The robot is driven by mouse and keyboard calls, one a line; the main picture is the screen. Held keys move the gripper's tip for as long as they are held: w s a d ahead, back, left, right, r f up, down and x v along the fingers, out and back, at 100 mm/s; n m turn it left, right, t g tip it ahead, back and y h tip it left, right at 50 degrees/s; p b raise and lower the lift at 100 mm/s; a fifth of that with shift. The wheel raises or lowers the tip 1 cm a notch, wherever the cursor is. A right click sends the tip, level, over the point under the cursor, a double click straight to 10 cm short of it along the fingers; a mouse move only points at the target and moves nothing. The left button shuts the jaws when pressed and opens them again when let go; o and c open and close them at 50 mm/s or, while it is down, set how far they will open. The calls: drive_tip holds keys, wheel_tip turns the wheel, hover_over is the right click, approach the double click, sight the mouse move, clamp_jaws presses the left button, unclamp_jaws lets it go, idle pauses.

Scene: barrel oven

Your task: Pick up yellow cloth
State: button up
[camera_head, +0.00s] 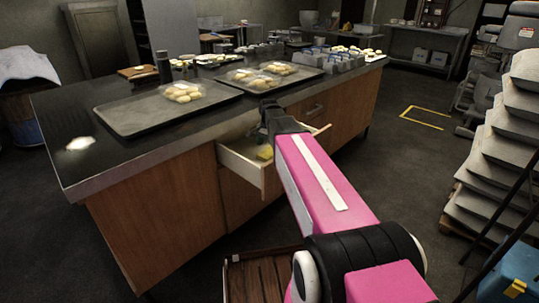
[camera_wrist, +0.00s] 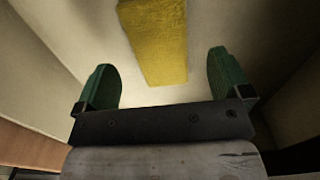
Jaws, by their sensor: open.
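The yellow cloth (camera_wrist: 158,42) lies inside an open drawer (camera_head: 240,166) of the counter. In the wrist view it is a flat, long yellow piece at the top middle, cut off by the upper edge. In the head view only a small part of the cloth (camera_head: 265,153) shows beside my arm. My gripper (camera_wrist: 162,75) is open and empty, with its two green fingers spread to either side of the cloth's near end. The fingers do not touch the cloth in the wrist view. My arm hides much of the drawer in the head view.
The drawer walls (camera_wrist: 262,45) stand close on both sides of my gripper. The dark countertop (camera_head: 75,135) above carries trays (camera_head: 125,118) with bagged buns (camera_head: 182,92). Stacked grey sacks (camera_head: 500,140) stand at the right. The floor between (camera_head: 400,155) is clear.

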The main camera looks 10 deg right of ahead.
sight(269, 152)
drive_tip(key=shift+f, duration=1.95)
drive_tip(key=c, duration=1)
